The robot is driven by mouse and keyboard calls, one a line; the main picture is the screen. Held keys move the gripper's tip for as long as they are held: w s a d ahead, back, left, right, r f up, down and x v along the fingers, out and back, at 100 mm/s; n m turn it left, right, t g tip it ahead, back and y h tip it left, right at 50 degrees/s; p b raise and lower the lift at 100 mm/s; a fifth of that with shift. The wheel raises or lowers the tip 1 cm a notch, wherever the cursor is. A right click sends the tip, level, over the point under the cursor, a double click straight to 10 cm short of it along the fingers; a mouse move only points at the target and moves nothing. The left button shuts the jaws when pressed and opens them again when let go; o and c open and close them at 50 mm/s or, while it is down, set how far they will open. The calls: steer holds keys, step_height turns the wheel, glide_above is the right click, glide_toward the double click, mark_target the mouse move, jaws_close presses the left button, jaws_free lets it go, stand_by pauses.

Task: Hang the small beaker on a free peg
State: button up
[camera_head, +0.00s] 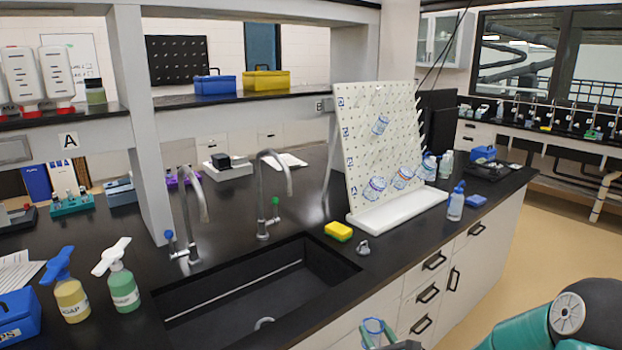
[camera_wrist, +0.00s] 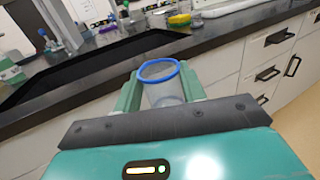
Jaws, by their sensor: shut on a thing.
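The small beaker (camera_wrist: 164,92) is clear with a blue rim. My gripper (camera_wrist: 160,92) is shut on it, one finger on each side, in front of the counter's cabinets. In the head view the beaker (camera_head: 374,328) shows at the bottom edge, and my gripper (camera_head: 378,341) is partly cut off there. Many other pegs look bare.
The black sink (camera_head: 250,290) with two tall taps (camera_head: 275,190) lies left of the pegboard. A yellow sponge (camera_head: 338,231), a small grey object (camera_head: 363,247) and a blue-capped bottle (camera_head: 456,203) stand near the counter's front edge. Soap bottles (camera_head: 118,280) stand at left.

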step_height(320, 180, down, 15)
steer(key=m+h, duration=0.3)
steer(key=h, duration=0.1)
steer(key=shift+s+f+h, duration=0.15)
steer(key=shift+s+h, duration=0.2)
steer(key=shift+h, duration=0.05)
steer(key=shift+a, duration=0.1)
steer(key=shift+w, duration=0.15)
